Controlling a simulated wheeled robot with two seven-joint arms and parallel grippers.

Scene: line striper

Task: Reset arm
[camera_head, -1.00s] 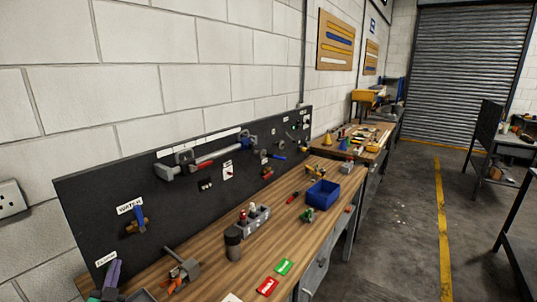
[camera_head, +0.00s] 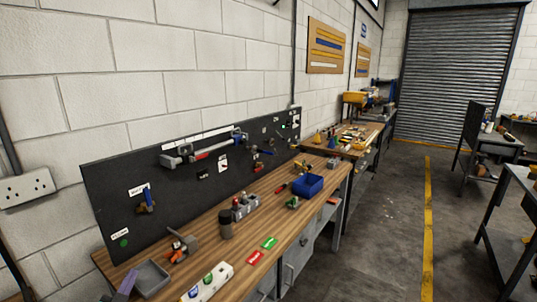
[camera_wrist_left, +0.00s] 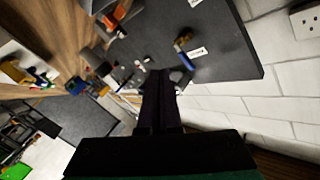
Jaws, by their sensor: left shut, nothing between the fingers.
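My left gripper (camera_head: 131,274) shows at the bottom left of the head view as a dark purplish pair of fingers, over the near left end of the wooden workbench (camera_head: 215,245). In the left wrist view its long dark fingers (camera_wrist_left: 161,76) lie together, shut with nothing held. They point toward the black tool board (camera_wrist_left: 225,45), which also shows in the head view (camera_head: 110,180). The gripper appears beside the grey tray (camera_head: 152,279); I cannot tell the gap. My right gripper is in neither view.
A spirit level (camera_head: 207,283), a red card (camera_head: 255,258), a green card (camera_head: 269,243), a dark cylinder (camera_head: 225,225) and a blue bin (camera_head: 308,185) are on the bench. A wall socket (camera_head: 25,188) is at left. Open floor (camera_head: 390,225) lies right of the bench.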

